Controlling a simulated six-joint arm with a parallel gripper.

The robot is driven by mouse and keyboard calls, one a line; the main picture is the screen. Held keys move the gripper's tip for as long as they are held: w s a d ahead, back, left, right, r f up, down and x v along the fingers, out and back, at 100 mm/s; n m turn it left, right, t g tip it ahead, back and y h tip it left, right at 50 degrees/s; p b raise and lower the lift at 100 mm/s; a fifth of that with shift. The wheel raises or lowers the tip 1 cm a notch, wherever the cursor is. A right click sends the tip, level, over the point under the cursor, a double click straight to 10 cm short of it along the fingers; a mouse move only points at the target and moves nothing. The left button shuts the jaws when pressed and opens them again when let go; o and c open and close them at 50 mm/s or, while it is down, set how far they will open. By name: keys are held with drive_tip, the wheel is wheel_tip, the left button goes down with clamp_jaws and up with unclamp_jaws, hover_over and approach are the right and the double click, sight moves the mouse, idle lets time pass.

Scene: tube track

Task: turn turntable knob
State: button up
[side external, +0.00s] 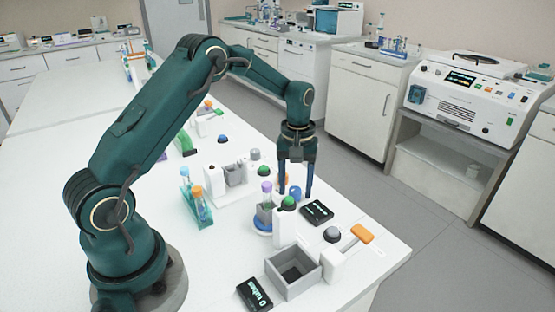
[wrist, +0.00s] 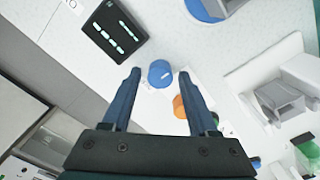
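The turntable (side external: 262,226) is a blue disc carrying a grey holder with a purple-capped tube (side external: 266,193). Its blue edge also shows at the top of the wrist view (wrist: 203,10). A small blue knob (side external: 295,193) with a white mark on top stands on the bench near it. In the wrist view the knob (wrist: 160,73) lies between my fingertips, with a gap on each side. My gripper (side external: 296,189) points down over the knob, its two blue fingers apart and empty. Exact fingertip height against the knob is hard to tell.
An orange knob (wrist: 180,106) sits close beside the right finger. A black display (side external: 317,212) lies near the knob, and a green button (side external: 288,203) stands in front. A grey bin (side external: 294,271) and an orange-handled lever (side external: 361,235) are nearer the bench edge.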

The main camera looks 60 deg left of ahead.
clamp_jaws()
drive_tip(key=shift+m, duration=0.3)
drive_tip(key=shift+d+m, duration=0.1)
drive_tip(key=shift+m, duration=2.8)
drive_tip(key=shift+o, duration=1.5)
unclamp_jaws()
drive_tip(key=shift+w+r, duration=0.1)
drive_tip(key=shift+r, duration=0.05)
